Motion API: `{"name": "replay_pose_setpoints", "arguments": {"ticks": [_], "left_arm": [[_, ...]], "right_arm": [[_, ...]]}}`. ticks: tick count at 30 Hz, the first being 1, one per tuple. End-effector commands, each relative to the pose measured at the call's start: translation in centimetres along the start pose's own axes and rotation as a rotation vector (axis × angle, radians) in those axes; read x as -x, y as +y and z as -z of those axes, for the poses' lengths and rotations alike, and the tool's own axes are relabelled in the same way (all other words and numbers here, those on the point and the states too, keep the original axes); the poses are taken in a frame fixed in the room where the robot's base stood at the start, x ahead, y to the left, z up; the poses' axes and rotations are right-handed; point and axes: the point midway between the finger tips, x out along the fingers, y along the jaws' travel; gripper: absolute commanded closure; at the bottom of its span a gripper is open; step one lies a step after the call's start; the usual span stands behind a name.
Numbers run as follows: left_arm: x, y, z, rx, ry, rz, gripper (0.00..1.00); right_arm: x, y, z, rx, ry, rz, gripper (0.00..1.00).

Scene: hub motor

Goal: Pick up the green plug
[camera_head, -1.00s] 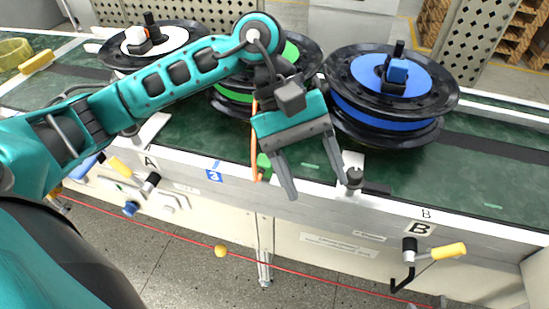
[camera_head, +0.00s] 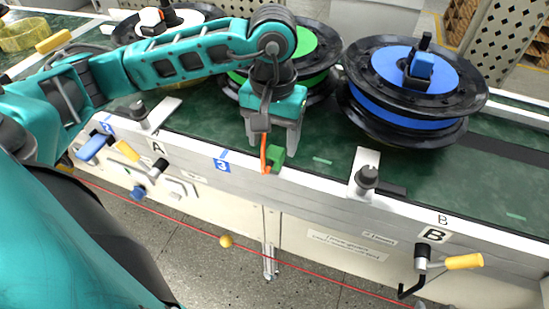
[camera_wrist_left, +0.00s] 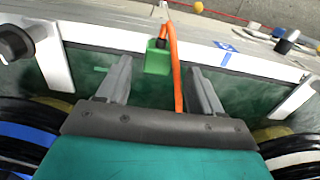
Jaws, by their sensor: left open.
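The green plug (camera_head: 275,155) hangs at the front edge of the conveyor on an orange cable (camera_head: 263,150), just right of the blue 3 label. It also shows in the left wrist view (camera_wrist_left: 158,57), ahead of the fingertips and nearly between them, with the orange cable beside it. My left gripper (camera_head: 271,150) is open and points down over the plug. In the left wrist view its two fingers (camera_wrist_left: 160,72) stand apart with nothing held between them. The right gripper is not in view.
Reels with blue (camera_head: 413,68) and green (camera_head: 318,50) hubs stand on the green conveyor (camera_head: 335,135) behind. A black knob on a white plate (camera_head: 366,178) is to the right. A yellow-handled crank (camera_head: 462,262) sticks out at lower right.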

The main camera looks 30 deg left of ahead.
Motion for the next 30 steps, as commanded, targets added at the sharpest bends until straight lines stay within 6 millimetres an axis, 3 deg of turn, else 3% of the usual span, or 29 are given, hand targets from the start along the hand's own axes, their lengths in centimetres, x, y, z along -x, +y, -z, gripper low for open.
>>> {"name": "replay_pose_setpoints", "arguments": {"ticks": [7,17,30], "left_arm": [[-3.8,0.3,-0.2,-0.001,-0.004,0.0,0.34],[-4.4,0.3,-0.1,-0.001,-0.001,-0.001,0.34],[-4.4,0.3,-0.1,0.0,-0.001,-0.001,0.76]], "right_arm": [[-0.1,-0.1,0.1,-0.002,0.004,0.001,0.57],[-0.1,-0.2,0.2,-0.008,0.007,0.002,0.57],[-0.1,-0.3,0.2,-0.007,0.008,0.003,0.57]]}}
